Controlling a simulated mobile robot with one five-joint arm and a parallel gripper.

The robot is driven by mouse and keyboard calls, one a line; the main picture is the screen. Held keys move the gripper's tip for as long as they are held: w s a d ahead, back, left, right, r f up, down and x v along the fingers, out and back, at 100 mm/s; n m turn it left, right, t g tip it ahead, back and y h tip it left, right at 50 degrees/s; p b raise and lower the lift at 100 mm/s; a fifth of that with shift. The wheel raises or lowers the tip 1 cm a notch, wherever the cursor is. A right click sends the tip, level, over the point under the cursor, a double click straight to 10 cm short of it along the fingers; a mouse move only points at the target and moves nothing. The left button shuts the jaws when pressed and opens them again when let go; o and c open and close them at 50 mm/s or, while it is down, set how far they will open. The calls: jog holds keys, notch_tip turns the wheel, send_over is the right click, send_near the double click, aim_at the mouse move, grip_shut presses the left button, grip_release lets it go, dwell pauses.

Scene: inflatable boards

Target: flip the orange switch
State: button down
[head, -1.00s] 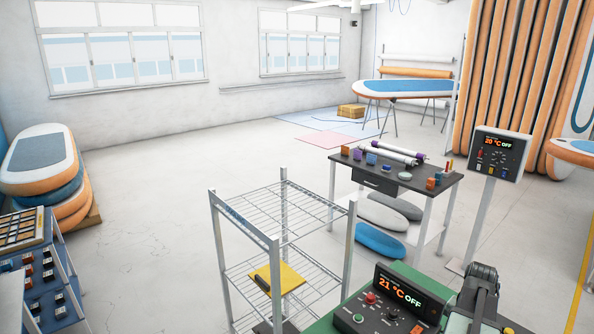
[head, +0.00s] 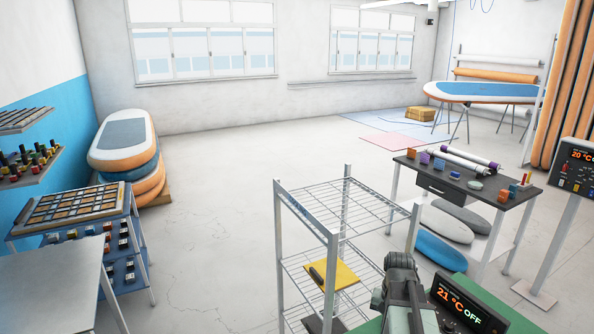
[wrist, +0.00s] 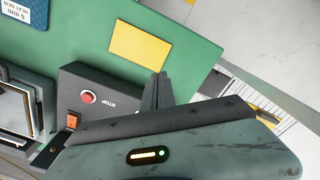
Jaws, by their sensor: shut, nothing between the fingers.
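The orange switch (wrist: 72,121) is a small rocker on a dark control box (wrist: 95,100) in the wrist view, at the box's left end. A red round STOP button (wrist: 88,97) is on the same box. My gripper (wrist: 161,76) is shut and empty, to the right of the switch and apart from it in the picture. In the head view, my arm stands left of the display (head: 466,304) reading 21 °C OFF. The switch does not show there.
The box sits on a green surface (wrist: 190,50) with a yellow plate (wrist: 139,46). A wire shelf rack (head: 335,235) stands just beyond my arm. A second display post (head: 580,165) is at right. A rack of small parts (head: 85,205) is at left. Open floor lies between.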

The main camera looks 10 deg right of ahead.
jog(key=a+n, duration=0.6)
jog(key=a, duration=1.4)
jog(key=shift+a+f+n, duration=0.25)
jog(key=shift+a+n, duration=0.15)
jog(key=shift+s, duration=0.1)
